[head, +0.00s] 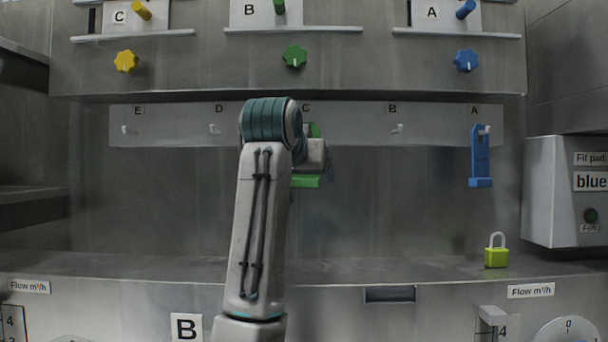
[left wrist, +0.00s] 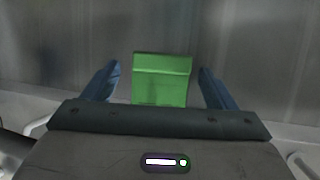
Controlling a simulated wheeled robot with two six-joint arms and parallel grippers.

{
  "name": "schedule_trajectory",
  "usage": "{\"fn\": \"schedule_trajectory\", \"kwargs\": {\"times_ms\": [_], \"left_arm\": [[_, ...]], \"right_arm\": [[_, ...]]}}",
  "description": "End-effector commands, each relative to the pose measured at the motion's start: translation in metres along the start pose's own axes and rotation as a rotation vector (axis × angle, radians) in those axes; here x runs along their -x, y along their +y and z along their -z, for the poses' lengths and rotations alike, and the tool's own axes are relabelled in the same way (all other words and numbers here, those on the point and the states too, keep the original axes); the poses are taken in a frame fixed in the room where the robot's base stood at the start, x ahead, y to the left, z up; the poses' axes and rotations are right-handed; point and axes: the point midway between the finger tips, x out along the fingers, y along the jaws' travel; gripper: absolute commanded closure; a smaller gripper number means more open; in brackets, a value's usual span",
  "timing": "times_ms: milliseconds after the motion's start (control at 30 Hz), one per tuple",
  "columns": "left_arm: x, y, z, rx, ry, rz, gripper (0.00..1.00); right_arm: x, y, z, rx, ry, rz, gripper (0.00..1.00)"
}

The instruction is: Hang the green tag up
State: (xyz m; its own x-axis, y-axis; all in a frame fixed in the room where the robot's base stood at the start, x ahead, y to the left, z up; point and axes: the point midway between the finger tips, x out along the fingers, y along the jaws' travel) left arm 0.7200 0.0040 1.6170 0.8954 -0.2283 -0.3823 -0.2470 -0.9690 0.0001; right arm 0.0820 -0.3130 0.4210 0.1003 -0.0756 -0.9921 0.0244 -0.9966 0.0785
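The green tag (head: 306,181) shows in the head view behind my left wrist, at label C of the hook rail. A green upper part shows above the wrist, and the middle is hidden. Hook C is hidden too, so I cannot tell whether the tag is on it. My left gripper (head: 316,160) is in front of the tag. In the left wrist view, the left gripper (left wrist: 160,84) is open, its blue fingers on either side of the green tag (left wrist: 162,80), with a gap on each side. My right gripper is not in view.
The hook rail (head: 180,138) has bare hooks at E, D and B. A blue tag (head: 480,160) hangs at A. A yellow-green padlock (head: 496,254) stands on the ledge. A grey box (head: 560,205) juts out at right. Knobs (head: 294,56) sit above the rail.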

Motion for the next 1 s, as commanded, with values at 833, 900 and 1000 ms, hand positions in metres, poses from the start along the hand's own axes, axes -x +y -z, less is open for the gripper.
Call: {"fn": "schedule_trajectory", "kwargs": {"times_ms": [833, 900, 1000], "left_arm": [[0.104, 0.0, -0.001, 0.0, 0.001, 0.0, 0.21], [0.107, 0.0, -0.001, 0.0, 0.0, 0.0, 0.21], [0.108, 0.0, 0.0, 0.0, 0.0, 0.0, 0.21]], "right_arm": [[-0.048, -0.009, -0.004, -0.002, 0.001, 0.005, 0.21], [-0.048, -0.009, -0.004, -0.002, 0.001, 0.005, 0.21], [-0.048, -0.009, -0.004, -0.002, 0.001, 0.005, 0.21]]}}
